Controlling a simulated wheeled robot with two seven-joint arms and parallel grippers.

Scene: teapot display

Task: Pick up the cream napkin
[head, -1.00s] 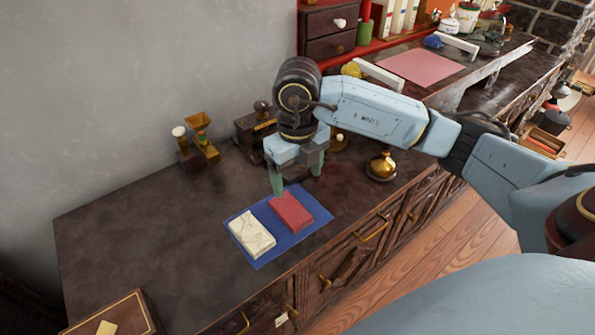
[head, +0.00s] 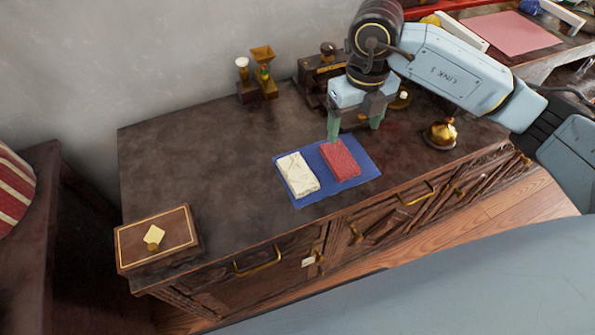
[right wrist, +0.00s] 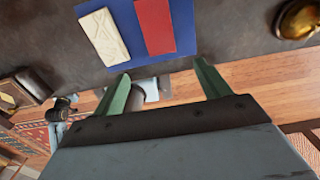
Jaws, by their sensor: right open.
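The cream napkin (head: 297,174) lies folded on a blue mat (head: 309,200), left of a red folded napkin (head: 340,160). In the right wrist view the cream napkin (right wrist: 103,36) shows at the top, left of the red napkin (right wrist: 155,26), on the blue mat (right wrist: 187,42). My right gripper (head: 354,131) is open and empty, above the dark cabinet top behind the red napkin. Its two green fingers (right wrist: 160,82) show apart in the right wrist view, with nothing between them. My left gripper is not in view.
A brass bell (head: 440,134) stands right of the mat. A wooden box (head: 156,240) sits at the cabinet's front left. Small wood and brass grinders (head: 257,82) stand by the wall. The cabinet top (head: 205,160) left of the mat is clear.

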